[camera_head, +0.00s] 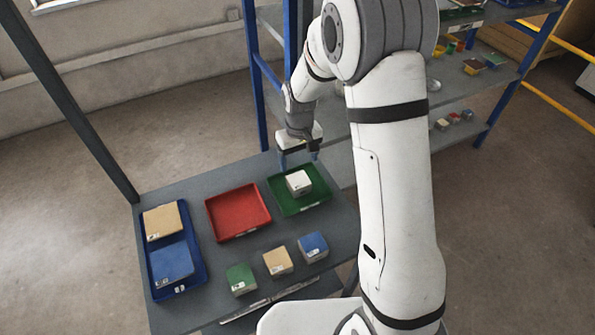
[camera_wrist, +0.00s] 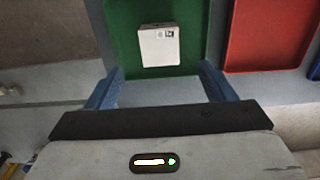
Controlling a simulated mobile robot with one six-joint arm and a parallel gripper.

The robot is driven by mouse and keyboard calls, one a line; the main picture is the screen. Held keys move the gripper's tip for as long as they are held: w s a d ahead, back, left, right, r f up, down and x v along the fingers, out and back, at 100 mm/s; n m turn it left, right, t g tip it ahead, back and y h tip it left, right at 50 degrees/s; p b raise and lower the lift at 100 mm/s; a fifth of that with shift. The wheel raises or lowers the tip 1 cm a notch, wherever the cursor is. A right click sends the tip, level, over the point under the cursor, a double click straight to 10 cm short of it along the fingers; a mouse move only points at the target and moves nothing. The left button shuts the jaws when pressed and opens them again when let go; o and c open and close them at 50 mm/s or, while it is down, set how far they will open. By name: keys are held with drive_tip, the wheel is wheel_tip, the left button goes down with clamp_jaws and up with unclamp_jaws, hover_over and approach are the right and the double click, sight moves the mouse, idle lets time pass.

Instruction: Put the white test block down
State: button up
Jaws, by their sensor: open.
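The white test block (camera_head: 299,183) sits in the green tray (camera_head: 316,200) at the back right of the grey table. In the wrist view the white block (camera_wrist: 159,47) rests on the bare floor of the green tray (camera_wrist: 125,60), clear of the fingers. My gripper (camera_head: 299,160) is above the tray's back edge, apart from the block. In the wrist view my gripper (camera_wrist: 160,78) shows its two blue fingers spread wide with nothing between them.
An empty red tray (camera_head: 238,212) lies left of the green one. A blue tray (camera_head: 187,286) at the left holds a tan block (camera_head: 162,221) and a blue block (camera_head: 171,263). Green (camera_head: 241,279), tan (camera_head: 278,261) and blue (camera_head: 313,246) blocks stand along the front. A shelf rack (camera_head: 340,140) stands behind.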

drive_tip(key=s+d+r+m+t, duration=0.1)
drive_tip(key=s+d+r, duration=0.25)
drive_tip(key=r, duration=0.35)
drive_tip(key=s+d+r+m, duration=0.1)
drive_tip(key=s+d+r, duration=0.2)
drive_tip(key=s+r, duration=0.3)
drive_tip(key=s+d+r+m+t, duration=0.1)
drive_tip(key=s+d+r, duration=0.1)
drive_tip(key=s, duration=0.5)
drive_tip(key=s+d+r+m, duration=0.1)
drive_tip(key=s+d+r, duration=0.2)
drive_tip(key=s, duration=0.4)
drive_tip(key=shift+r+m+t, duration=0.3)
drive_tip(key=shift+r+t, duration=0.1)
drive_tip(key=shift+r, duration=0.1)
